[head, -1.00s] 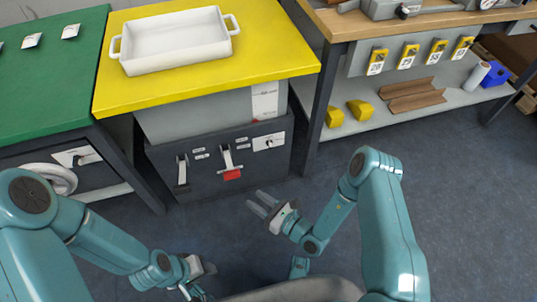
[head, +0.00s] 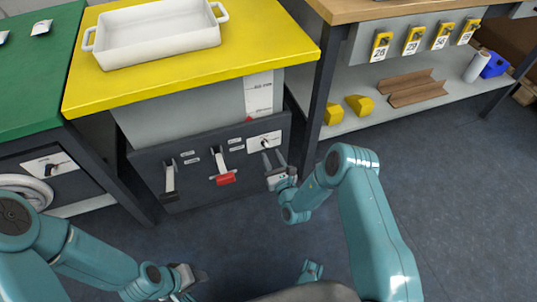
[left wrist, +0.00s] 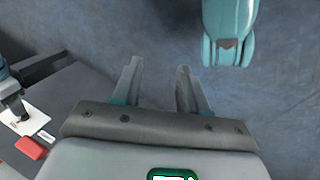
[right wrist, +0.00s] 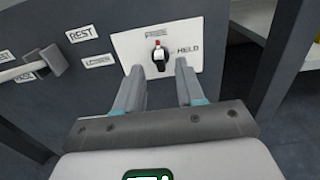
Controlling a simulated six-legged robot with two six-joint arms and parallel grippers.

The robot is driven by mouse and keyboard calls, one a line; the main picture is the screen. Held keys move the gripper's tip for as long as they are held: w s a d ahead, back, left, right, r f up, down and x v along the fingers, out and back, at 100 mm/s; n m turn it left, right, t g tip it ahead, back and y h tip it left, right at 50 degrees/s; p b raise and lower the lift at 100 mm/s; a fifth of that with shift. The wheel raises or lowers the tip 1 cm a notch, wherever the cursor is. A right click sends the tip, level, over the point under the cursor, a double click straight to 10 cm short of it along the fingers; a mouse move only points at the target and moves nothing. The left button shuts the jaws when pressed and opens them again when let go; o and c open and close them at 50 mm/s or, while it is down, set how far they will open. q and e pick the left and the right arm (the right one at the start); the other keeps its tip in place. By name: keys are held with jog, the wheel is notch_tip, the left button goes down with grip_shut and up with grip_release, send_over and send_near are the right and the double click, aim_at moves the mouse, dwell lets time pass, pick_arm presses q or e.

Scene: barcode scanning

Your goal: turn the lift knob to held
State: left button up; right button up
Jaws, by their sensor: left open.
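The lift knob (right wrist: 159,58) is small and dark on a white plate (right wrist: 125,43) on the front of the dark cabinet. Its light and red-tipped pointer is up, toward the FREE label; the HELD label is to its right. In the head view the plate (head: 255,145) is at the cabinet's upper right. My right gripper (head: 272,159) is just in front of the plate. In the right wrist view its fingers (right wrist: 158,75) are open and empty, with the knob seen between and beyond their tips. My left gripper (left wrist: 158,69) is open and empty, low over the floor.
Left of the knob are a lever with a red handle (head: 225,179) and a dark-handled lever (head: 169,181). A white tray (head: 160,57) stands on the yellow top (head: 262,42). A shelf bench with yellow blocks (head: 359,105) is at right. The blue floor (head: 450,210) is clear.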

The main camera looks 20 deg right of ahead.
aim_at(267, 148)
jog(key=shift+w+a+b, duration=0.1)
jog(key=shift+w+b, duration=0.35)
jog(key=shift+w, duration=1.3)
grip_shut()
pick_arm(q)
jog(key=shift+w+f, duration=0.4)
jog(key=shift+f, duration=0.3)
jog(key=shift+r, duration=0.15)
pick_arm(e)
jog(key=shift+m, duration=0.4)
pick_arm(q)
jog(key=shift+s+d+r+p, duration=0.1)
jog(key=shift+s+r+p, duration=0.6)
jog(key=shift+r+p, duration=0.3)
pick_arm(e)
jog(key=m, duration=1.7)
jog(key=shift+d+f, duration=0.25)
jog(key=shift+f, duration=0.1)
pick_arm(q)
jog(key=shift+f, duration=0.1)
